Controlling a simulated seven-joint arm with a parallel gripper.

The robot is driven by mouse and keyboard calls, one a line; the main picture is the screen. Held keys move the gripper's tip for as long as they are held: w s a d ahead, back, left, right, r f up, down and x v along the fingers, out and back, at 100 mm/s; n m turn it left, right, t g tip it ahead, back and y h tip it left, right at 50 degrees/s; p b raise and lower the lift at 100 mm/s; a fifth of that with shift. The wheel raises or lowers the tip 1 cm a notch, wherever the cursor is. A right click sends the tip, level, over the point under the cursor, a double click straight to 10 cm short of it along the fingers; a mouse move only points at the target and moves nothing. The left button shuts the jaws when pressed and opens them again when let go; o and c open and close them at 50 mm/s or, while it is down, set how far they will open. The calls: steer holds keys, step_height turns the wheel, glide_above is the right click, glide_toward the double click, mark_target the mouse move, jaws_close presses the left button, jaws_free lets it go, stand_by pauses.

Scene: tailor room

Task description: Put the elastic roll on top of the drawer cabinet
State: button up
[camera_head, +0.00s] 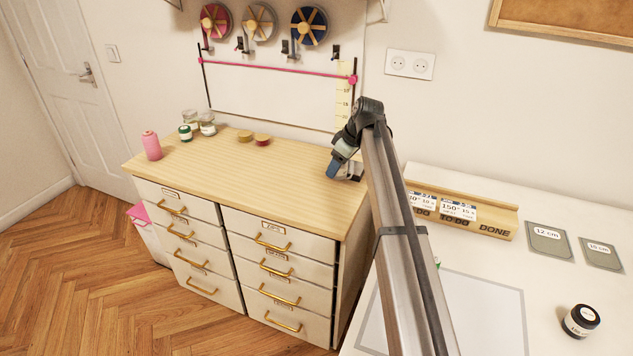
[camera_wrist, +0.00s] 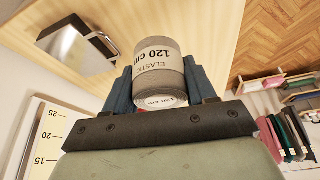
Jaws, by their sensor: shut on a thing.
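The elastic roll (camera_wrist: 160,72) is a grey cylinder with a white label reading "ELASTIC 120 cm". My gripper (camera_wrist: 158,88) is shut on it in the wrist view, one blue finger on each side. In the head view my gripper (camera_head: 338,170) points down at the right end of the drawer cabinet (camera_head: 255,182), low over its wooden top. The roll cannot be made out clearly in the head view. The pale wooden top (camera_wrist: 212,30) shows behind the roll in the wrist view. I cannot tell whether the roll touches it.
A pink thread spool (camera_head: 152,146), several small jars (camera_head: 207,124) and two small discs (camera_head: 262,139) stand on the cabinet's left and back. Its front middle is clear. A shiny metal object (camera_wrist: 75,48) is close by in the wrist view. A white table (camera_head: 540,280) adjoins at right.

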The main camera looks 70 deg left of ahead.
step_height(320, 180, down, 9)
stand_by(0.5)
steer(key=o, duration=1)
steer(key=shift+f, duration=0.1)
steer(key=shift+o, duration=0.2)
steer(key=v, duration=1.2)
steer(key=shift+r, duration=0.2)
steer(key=shift+a, duration=0.1)
